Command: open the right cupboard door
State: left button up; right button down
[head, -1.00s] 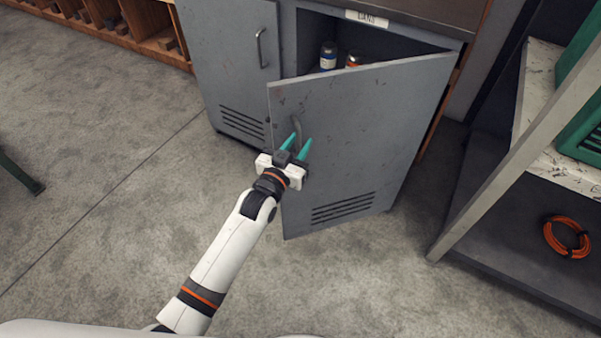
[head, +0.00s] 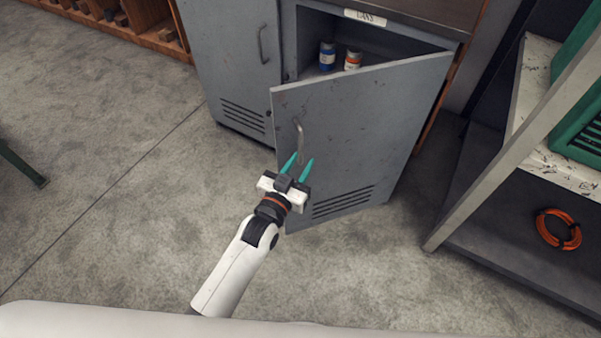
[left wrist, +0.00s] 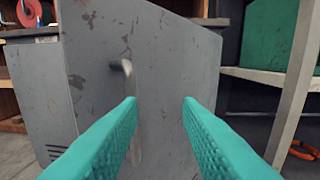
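The grey right cupboard door (head: 365,120) stands ajar, its free edge swung out toward me. Its metal bar handle (head: 299,138) is near that free edge. My left gripper (head: 299,163) is at the lower end of the handle, with its two teal fingers apart. In the left wrist view the fingers (left wrist: 160,100) are also spread, with nothing gripped between them. The handle (left wrist: 128,72) shows there ahead, close to the left finger and partly hidden by it. My right gripper is in neither view.
The left cupboard door (head: 235,60) is shut. A blue can (head: 327,58) and a white-and-orange can (head: 352,60) stand inside the opening. A shelf rack with an orange cable coil (head: 558,230) stands at the right.

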pick_arm(q)
jog(key=shift+s+d+p, duration=0.15)
jog(key=shift+s+p, duration=0.2)
jog(key=shift+s, duration=0.5)
jog(key=shift+s+d+p, duration=0.1)
jog(key=shift+s+p, duration=0.2)
jog(key=shift+s, duration=0.5)
